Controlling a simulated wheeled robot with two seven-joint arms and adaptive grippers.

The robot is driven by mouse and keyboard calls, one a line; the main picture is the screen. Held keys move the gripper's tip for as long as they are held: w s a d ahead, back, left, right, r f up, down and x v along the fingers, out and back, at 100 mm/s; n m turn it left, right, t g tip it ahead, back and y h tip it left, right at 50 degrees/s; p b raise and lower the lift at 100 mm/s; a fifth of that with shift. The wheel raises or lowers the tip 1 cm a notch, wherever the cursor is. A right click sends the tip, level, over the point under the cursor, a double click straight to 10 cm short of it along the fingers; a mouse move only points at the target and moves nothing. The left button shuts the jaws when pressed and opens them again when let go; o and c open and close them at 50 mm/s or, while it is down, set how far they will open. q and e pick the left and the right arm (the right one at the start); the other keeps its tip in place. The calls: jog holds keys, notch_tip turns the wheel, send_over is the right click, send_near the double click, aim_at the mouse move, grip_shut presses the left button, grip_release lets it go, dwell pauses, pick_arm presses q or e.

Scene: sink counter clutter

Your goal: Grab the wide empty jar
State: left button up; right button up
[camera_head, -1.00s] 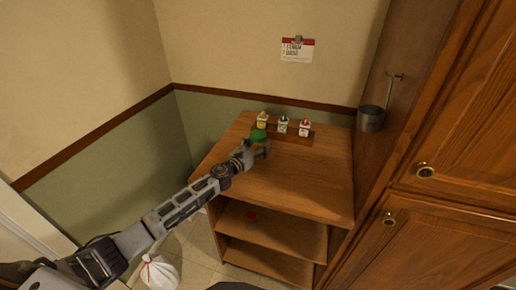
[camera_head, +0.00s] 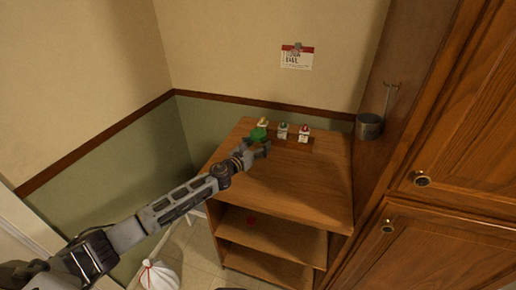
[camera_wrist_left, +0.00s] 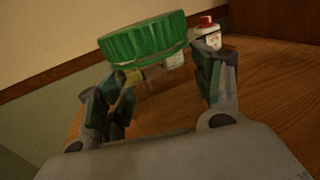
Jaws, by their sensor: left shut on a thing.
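A wide clear jar (camera_wrist_left: 152,84) with a green ribbed lid (camera_wrist_left: 143,38) is between the fingers of my left gripper (camera_wrist_left: 160,95) in the left wrist view. The fingers are shut on the jar's body, below the lid. The jar looks tilted in that view, and the wood shows through its clear wall. In the head view the green lid (camera_head: 259,133) shows at the tip of my left gripper (camera_head: 262,146), over the back left of the wooden shelf top (camera_head: 290,185). My right gripper is not in view.
Several small bottles stand along the back of the shelf top: a yellow-topped one (camera_head: 263,122), a green-topped one (camera_head: 282,131) and a red-topped one (camera_head: 304,134). A metal cup (camera_head: 369,126) hangs on the cabinet side at right. The front shelf top is clear.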

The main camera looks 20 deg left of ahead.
aim_at(258, 133)
pick_arm(q)
notch_tip(258, 133, up, 5)
jog(key=shift+f+p, duration=0.1)
jog(key=shift+p, duration=0.6)
jog(key=shift+r, duration=0.75)
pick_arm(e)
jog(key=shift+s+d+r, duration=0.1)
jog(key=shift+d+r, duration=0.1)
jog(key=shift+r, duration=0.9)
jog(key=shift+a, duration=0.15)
